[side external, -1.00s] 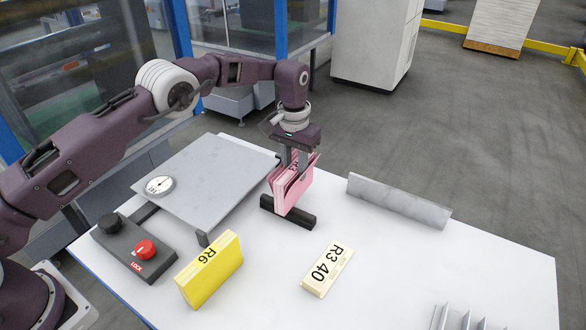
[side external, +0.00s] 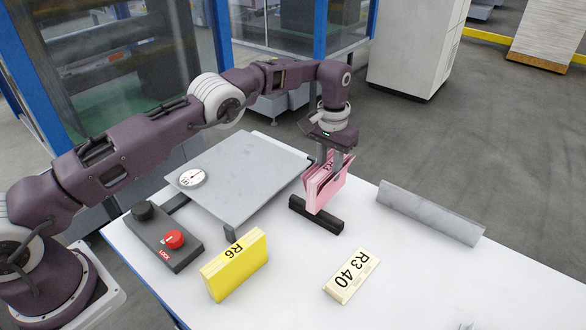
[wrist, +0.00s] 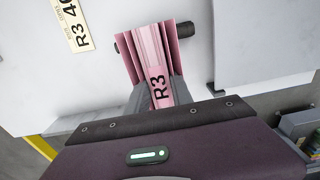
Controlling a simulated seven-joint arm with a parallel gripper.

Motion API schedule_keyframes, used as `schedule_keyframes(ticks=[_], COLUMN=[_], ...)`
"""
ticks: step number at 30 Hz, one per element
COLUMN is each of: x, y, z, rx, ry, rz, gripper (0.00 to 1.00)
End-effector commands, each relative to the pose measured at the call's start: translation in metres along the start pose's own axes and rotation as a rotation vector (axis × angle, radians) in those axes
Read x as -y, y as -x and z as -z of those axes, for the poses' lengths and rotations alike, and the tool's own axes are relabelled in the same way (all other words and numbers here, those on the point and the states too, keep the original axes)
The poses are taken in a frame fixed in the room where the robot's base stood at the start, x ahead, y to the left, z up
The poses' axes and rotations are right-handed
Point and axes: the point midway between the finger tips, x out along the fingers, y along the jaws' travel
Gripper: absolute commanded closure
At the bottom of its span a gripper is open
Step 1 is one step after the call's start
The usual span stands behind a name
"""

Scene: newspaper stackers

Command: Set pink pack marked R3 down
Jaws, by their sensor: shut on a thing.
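The pink pack marked R3 (side external: 327,186) is held upright between the fingers of my gripper (side external: 329,160), which points down over the table. Its lower edge is at the black bar (side external: 328,221); I cannot tell whether it touches the bar or the table. In the wrist view, the pink pack (wrist: 151,55) has its R3 label facing the camera. Its leaves fan out away from the grey fingers. Ends of the black bar (wrist: 187,29) show at both sides of it.
A grey plate with a dial (side external: 240,175) stands left of the pack. A lock box (side external: 165,238) and yellow R6 pack (side external: 236,266) are in front. The R3 40 sign (side external: 352,275) lies front right. A grey angled bar (side external: 430,212) lies right. White table between is clear.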

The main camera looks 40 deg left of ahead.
Motion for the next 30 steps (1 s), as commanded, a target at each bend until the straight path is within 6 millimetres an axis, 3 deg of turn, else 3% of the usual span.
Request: schedule_keyframes(ticks=[5, 10, 15, 18, 22, 30], x=[0.034, 0.111, 0.189, 0.216, 0.232, 0.234], y=[0.018, 0.055, 0.092, 0.106, 0.107, 0.056], z=[0.003, -0.004, -0.03, -0.045, -0.055, -0.057], rx=[-0.002, 0.0, 0.0, -0.001, 0.0, 0.0], ry=[0.0, -0.001, 0.002, 0.005, 0.004, 0.003], rz=[0.005, 0.011, 0.008, 0.003, 0.0, -0.001], gripper=[1.0, 1.0, 1.0, 1.0, 1.0, 1.0])
